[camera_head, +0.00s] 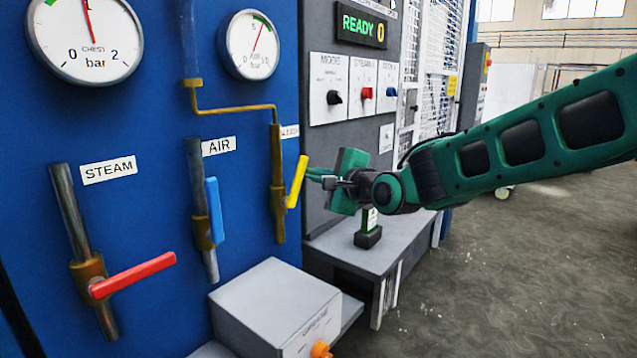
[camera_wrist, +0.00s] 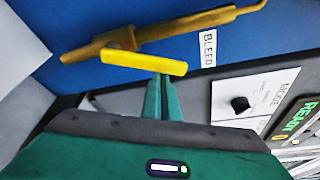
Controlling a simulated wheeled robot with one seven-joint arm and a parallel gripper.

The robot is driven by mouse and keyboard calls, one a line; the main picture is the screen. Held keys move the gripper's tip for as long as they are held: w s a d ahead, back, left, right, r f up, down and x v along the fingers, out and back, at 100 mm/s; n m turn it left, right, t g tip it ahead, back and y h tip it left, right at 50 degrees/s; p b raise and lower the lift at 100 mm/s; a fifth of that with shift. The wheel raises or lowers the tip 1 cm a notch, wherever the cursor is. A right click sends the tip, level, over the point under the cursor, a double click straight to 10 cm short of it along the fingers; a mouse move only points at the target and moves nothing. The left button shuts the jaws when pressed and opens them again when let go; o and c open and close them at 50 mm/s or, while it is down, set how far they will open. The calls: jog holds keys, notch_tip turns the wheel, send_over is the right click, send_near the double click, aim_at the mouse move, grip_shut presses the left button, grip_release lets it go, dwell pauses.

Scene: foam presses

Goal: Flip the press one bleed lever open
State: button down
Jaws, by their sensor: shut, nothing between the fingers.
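The yellow bleed lever (camera_head: 297,182) sits on a brass valve on the blue press panel, right of the AIR valve. In the head view it slants steeply, its upper end leaning right. In the wrist view the yellow lever (camera_wrist: 145,62) lies across the picture, beside the BLEED label (camera_wrist: 208,48). My gripper (camera_head: 314,174) is shut and empty, with its fingertips at the lever's right side.
The red steam lever (camera_head: 133,275) and blue air lever (camera_head: 215,210) are on the left. A grey box (camera_head: 275,305) stands below the valves. A grey control panel with knobs (camera_head: 334,97) and a READY display (camera_head: 362,25) is beside my gripper. Open floor lies to the right.

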jog(key=s+a+n, duration=0.1)
jog(key=s+r+n+t, duration=0.1)
jog(key=n, duration=0.1)
jog(key=shift+a+r, duration=0.15)
jog(key=shift+a, duration=0.25)
jog(key=shift+s+a+r, duration=0.1)
jog(key=shift+s+a, duration=0.1)
jog(key=shift+a, duration=0.05)
jog(key=shift+s+a, duration=0.1)
jog(key=shift+a, duration=0.05)
dwell(0.3)
send_near(304, 172)
jog(key=d, duration=0.2)
jog(key=shift+s+d+r, duration=0.1)
jog(key=shift+d+r, duration=0.05)
jog(key=shift+d, duration=0.25)
dwell(0.3)
